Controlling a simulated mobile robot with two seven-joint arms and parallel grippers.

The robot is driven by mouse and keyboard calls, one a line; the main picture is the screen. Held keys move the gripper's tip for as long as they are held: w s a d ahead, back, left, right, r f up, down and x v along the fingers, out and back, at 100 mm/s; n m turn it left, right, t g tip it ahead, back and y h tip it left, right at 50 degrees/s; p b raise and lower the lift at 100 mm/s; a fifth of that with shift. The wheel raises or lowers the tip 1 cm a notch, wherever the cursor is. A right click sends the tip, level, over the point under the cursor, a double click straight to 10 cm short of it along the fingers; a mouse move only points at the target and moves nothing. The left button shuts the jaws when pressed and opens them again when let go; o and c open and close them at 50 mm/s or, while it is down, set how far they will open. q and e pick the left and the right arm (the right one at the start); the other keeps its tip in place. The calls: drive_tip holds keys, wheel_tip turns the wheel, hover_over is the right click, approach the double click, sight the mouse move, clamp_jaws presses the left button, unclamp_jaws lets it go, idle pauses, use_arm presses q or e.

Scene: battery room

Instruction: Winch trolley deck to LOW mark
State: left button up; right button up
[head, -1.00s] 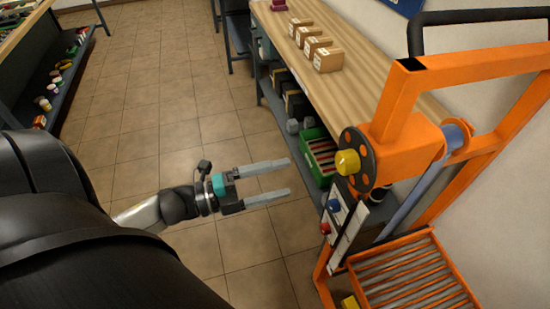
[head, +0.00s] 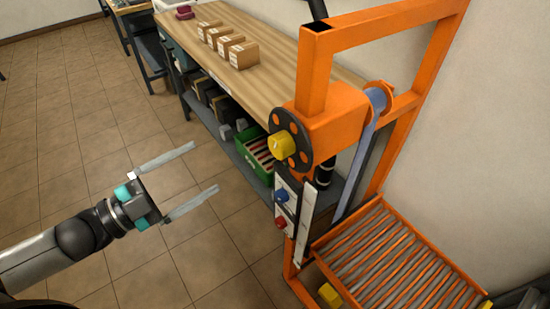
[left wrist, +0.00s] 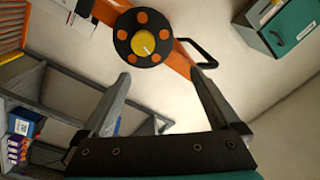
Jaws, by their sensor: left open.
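The orange trolley (head: 318,85) stands at the right in the head view. Its winch wheel is a black disc (head: 304,152) with orange spots and a yellow knob (head: 279,144). The slatted orange deck (head: 390,262) sits low at the trolley's foot. A pale upright strip (head: 303,225) runs below the wheel; its marks are too small to read. My left gripper (head: 206,167) is open and empty, left of the wheel and apart from it. In the left wrist view the wheel (left wrist: 122,40) and yellow knob (left wrist: 145,44) lie beyond the open fingers (left wrist: 160,75). My right gripper is not in view.
A panel beside the strip has a blue knob (head: 282,195) and a red knob (head: 280,223). Behind stands a wooden bench (head: 270,82) with several cardboard boxes (head: 240,54). A green crate (head: 262,172) is on its lower shelf. The tiled floor (head: 80,150) at left is clear.

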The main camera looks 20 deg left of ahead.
use_arm(q)
drive_tip(key=d+f+n+b, duration=0.1)
drive_tip(key=f+n+b, duration=0.15)
drive_tip(key=n, duration=0.35)
drive_tip(key=n+b, duration=0.2)
drive_tip(key=b, duration=0.6)
approach(274, 150)
drive_tip(key=shift+x, duration=1.55)
drive_tip(key=shift+w+d+r+g, duration=0.3)
drive_tip(key=shift+w+g, duration=0.1)
drive_tip(key=shift+w, duration=0.1)
drive_tip(key=shift+x, duration=2.7)
drive_tip(key=shift+w+d, duration=0.35)
drive_tip(key=shift+w, duration=0.15)
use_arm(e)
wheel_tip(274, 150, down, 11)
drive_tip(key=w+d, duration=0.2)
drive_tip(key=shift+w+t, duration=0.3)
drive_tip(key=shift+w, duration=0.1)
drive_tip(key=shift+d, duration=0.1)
